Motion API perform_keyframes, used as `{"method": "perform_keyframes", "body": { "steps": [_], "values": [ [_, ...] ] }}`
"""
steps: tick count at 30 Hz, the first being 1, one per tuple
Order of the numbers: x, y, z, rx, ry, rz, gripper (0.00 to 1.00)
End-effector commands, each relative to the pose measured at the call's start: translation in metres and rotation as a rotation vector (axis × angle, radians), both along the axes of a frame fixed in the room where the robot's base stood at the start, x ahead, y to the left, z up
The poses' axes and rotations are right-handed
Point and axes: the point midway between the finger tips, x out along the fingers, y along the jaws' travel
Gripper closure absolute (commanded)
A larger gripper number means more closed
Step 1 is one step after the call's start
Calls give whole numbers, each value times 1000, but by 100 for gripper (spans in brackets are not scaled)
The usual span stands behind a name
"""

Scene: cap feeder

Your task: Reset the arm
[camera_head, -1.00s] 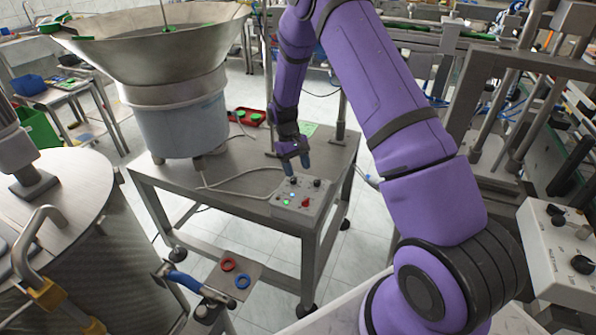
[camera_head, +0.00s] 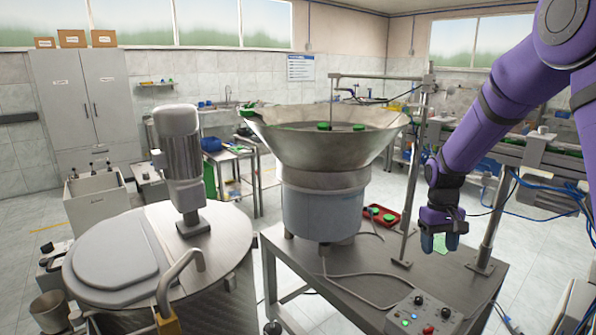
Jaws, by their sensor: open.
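The gripper touches nothing that I can see. The steel cap feeder bowl (camera_head: 330,150) stands on the table to the left of it, with green caps (camera_head: 324,127) inside.
A thin metal post (camera_head: 413,190) stands just left of my gripper. A round steel tank (camera_head: 215,250) with a motor fills the left front. A conveyor frame (camera_head: 520,155) is behind my arm.

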Motion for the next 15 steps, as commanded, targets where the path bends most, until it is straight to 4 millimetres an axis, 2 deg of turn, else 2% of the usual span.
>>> {"method": "perform_keyframes", "body": {
  "steps": [1,6,15],
  "values": [
    [-8,2,19,1,-28,-3,43],
    [-35,10,70,3,-106,-14,43],
    [-96,22,143,12,-243,-32,43]
  ]
}}
